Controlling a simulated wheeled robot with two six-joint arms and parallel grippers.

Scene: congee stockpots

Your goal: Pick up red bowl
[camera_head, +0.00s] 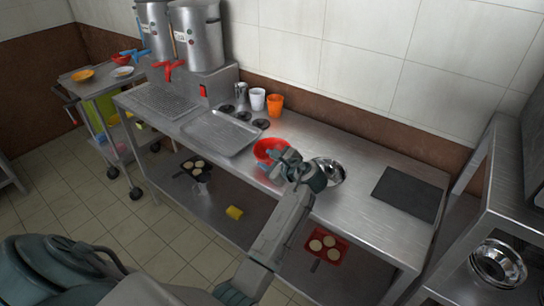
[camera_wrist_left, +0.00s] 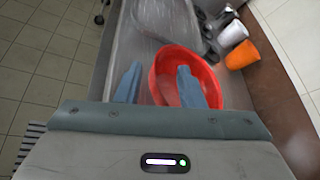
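A red bowl (camera_head: 266,146) stands on the steel counter, partly covered by my left gripper (camera_head: 277,164) in the head view. In the left wrist view the bowl (camera_wrist_left: 207,78) lies between and beyond my left gripper's fingers (camera_wrist_left: 158,85). The two fingers are apart with nothing gripped. One finger shows over the bowl's inside, the other outside its left rim, so the rim lies between them. I cannot tell whether either finger touches it. Another red bowl (camera_head: 121,59) stands far off on the left cart. My right gripper is not in view.
A steel bowl (camera_head: 331,172) is right of my left gripper. An orange cup (camera_head: 275,105), a white cup (camera_head: 257,99) and a steel tray (camera_head: 221,133) are behind and left. A dark board (camera_head: 406,194) lies to the right. Bare counter separates it from the steel bowl.

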